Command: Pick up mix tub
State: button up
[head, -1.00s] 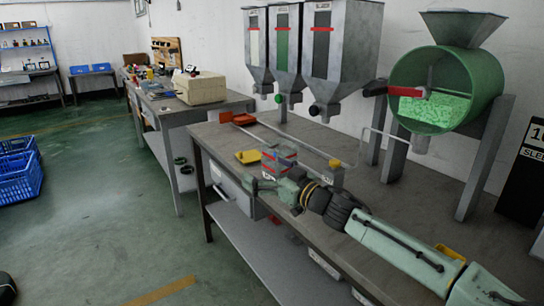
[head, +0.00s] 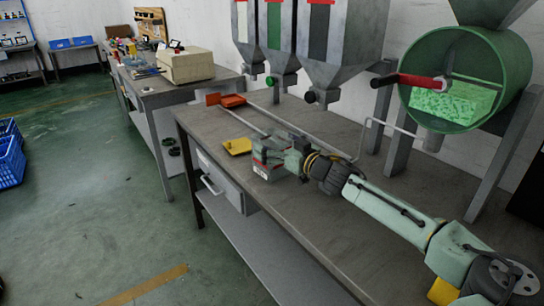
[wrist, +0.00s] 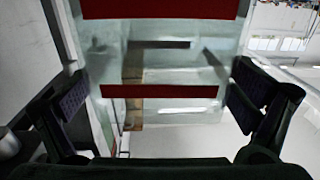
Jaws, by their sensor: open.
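A clear, box-like tub with red bands, which I take to be the mix tub (wrist: 165,66), fills the upper middle of the wrist view. In the head view the tub (head: 263,167) stands on the grey workbench (head: 325,215), partly hidden by my gripper. My gripper (wrist: 162,97) is open, with one finger to each side of the tub in the wrist view. Gaps show between the fingers and the tub's walls, and I see no clear contact. In the head view the gripper (head: 286,156) is low over the bench at the tub.
Hoppers (head: 333,50) and a green drum (head: 512,91) with a red handle (head: 424,82) stand along the back. The bench front is clear.

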jog(key=shift+w+a, duration=0.35)
jog(key=shift+w, duration=0.2)
jog(key=shift+c, duration=0.5)
jog(key=c, duration=1.5)
